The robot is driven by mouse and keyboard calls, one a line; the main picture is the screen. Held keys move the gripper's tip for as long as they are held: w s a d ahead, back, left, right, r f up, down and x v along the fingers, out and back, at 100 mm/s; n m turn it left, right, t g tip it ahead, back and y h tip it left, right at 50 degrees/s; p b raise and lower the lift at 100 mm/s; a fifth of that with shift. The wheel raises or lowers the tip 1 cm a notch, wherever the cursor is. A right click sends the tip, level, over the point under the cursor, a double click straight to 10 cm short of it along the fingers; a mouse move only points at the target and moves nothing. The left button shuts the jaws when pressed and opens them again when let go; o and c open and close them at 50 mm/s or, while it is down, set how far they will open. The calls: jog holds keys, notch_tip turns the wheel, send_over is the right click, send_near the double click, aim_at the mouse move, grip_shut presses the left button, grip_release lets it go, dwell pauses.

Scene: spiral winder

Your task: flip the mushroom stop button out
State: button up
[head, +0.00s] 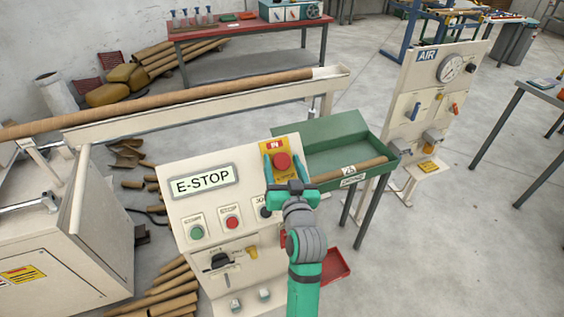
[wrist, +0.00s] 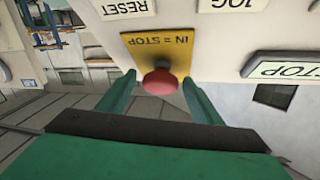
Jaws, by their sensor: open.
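The red mushroom stop button (head: 282,161) sits on a yellow plate (head: 268,148) at the upper right of the cream control panel (head: 188,163). In the wrist view the button (wrist: 161,82) stands out from the yellow plate (wrist: 144,48), which reads "IN = STOP". My gripper (head: 282,165) is open, with its green fingers on either side of the button. In the wrist view my gripper (wrist: 158,92) shows a gap between each finger and the button. I cannot tell the exact depth of the fingertips against the plate. The panel's display (head: 202,181) reads "E-STOP".
A green push button (head: 197,232), a red push button (head: 232,222) and a black selector switch (head: 219,261) are on the same panel. A green tray (head: 335,140) stands close behind at the right. A panel marked AIR (head: 437,95) stands further right.

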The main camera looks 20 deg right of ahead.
jog(key=shift+w, duration=0.4)
jog(key=shift+c, duration=0.4)
grip_shut()
jog(key=shift+s+d+r, duration=0.1)
jog(key=shift+s+r, duration=0.35)
jog(key=shift+s, duration=0.1)
jog(key=shift+o, duration=0.4)
grip_release()
jog(key=shift+s, duration=0.1)
jog(key=s+a, duration=0.1)
jog(key=s, duration=0.9)
jog(key=shift+s+a, duration=0.25)
jog(key=shift+s, duration=0.1)
